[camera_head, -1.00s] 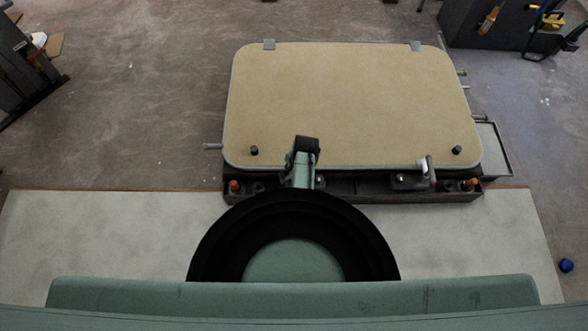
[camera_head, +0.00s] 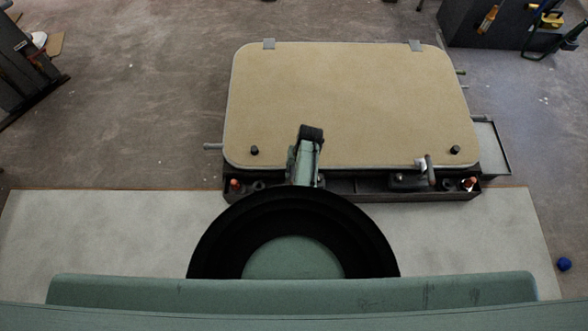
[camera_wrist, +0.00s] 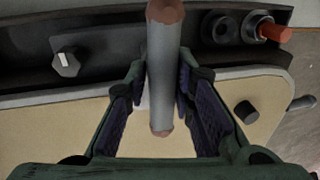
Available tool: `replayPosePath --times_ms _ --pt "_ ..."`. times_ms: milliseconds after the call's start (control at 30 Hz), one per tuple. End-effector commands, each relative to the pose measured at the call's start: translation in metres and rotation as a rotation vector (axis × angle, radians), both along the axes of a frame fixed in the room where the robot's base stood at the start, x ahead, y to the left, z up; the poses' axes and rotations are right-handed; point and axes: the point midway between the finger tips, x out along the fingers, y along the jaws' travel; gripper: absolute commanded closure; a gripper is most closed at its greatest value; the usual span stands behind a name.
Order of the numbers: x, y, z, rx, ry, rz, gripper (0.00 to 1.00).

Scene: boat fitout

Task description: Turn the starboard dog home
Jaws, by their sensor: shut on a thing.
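The hatch lid (camera_head: 345,105) is a beige panel with a pale rim, lying on a dark frame (camera_head: 345,190). My gripper (camera_wrist: 163,95) is shut on a dog handle (camera_wrist: 161,65), a grey rod with reddish-brown ends, which crosses the lid's near edge. In the head view my gripper (camera_head: 303,165) is at the near edge, left of centre, and my own arm hides this dog there. The other dog (camera_head: 430,168) stands at the near edge on the right, beside a small white piece, clear of my gripper.
Black knobs (camera_head: 254,150) (camera_head: 455,150) stand on the lid's near corners. Orange-tipped parts (camera_head: 235,185) (camera_head: 469,183) sit at the frame ends. A hex bolt (camera_wrist: 66,64) is beside the held dog. A side tray (camera_head: 490,148) adjoins the frame. A blue ball (camera_head: 564,264) lies right.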

Motion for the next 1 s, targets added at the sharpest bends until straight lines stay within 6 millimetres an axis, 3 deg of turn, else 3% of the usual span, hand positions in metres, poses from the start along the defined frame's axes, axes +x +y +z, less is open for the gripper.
replayPosePath --times_ms 633,667,933,1000 --pt "0.0002 0.0005 -0.0001 0.001 -0.001 0.05 1.0" --pt "0.0002 0.0005 -0.0001 0.001 -0.001 0.049 0.75" --pt "0.0001 0.0003 0.0 0.0 0.0 0.048 0.57" --pt "0.0001 0.0003 0.0 0.0 0.0 0.048 0.57"
